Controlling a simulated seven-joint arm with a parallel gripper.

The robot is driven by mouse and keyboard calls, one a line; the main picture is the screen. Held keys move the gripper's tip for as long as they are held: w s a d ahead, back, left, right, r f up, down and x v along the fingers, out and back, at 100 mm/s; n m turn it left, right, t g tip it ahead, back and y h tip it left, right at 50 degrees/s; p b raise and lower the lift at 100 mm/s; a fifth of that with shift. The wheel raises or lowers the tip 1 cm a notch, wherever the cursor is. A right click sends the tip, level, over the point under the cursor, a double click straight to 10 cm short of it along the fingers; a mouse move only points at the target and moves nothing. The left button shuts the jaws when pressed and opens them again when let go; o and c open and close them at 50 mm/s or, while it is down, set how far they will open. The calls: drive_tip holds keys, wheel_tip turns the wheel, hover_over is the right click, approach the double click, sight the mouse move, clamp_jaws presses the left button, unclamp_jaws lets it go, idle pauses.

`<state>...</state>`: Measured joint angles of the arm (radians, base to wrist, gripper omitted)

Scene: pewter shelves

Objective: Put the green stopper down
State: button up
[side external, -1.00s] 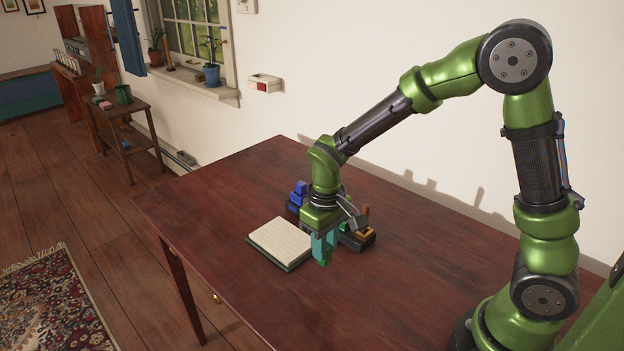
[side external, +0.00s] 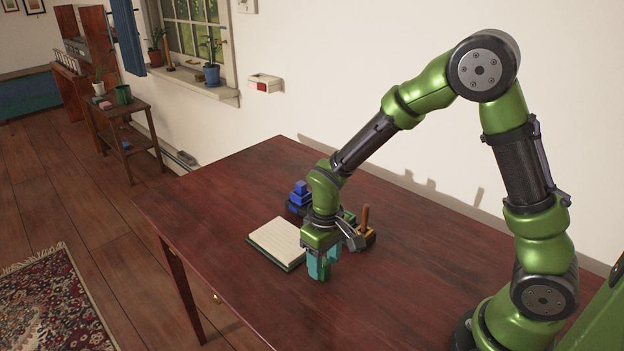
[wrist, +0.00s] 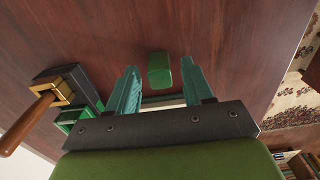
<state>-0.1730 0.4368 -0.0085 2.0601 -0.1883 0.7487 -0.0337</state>
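The green stopper (wrist: 158,70) shows in the wrist view as a small rounded block over the bare table. It is between the two teal fingers of my gripper (wrist: 160,70), with a visible gap on each side. My gripper is open around it, near the tips. In the side view my gripper (side external: 318,272) points down, low over the table to the right of the notepad. There the stopper is not clearly distinguishable from the fingers. I cannot tell for certain whether its underside touches the table.
A cream notepad (side external: 279,241) lies left of my gripper. Behind it stand a blue stepped object (side external: 299,195) and a dark-based piece with an upright wooden handle (side external: 365,217). A green box (wrist: 77,119) shows beside the handled piece. The table's front and right are clear.

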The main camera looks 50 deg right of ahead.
sight(324, 261)
wheel_tip(324, 261, up, 11)
drive_tip(key=s+d+r+m+t+y, duration=0.2)
drive_tip(key=s+r+m+t, duration=0.2)
drive_tip(key=s+r+t, duration=0.3)
drive_tip(key=s+r, duration=0.4)
drive_tip(key=s, duration=0.1)
drive_tip(key=shift+s+d, duration=0.25)
drive_tip(key=shift+d, duration=0.1)
drive_tip(key=shift+o, duration=0.3)
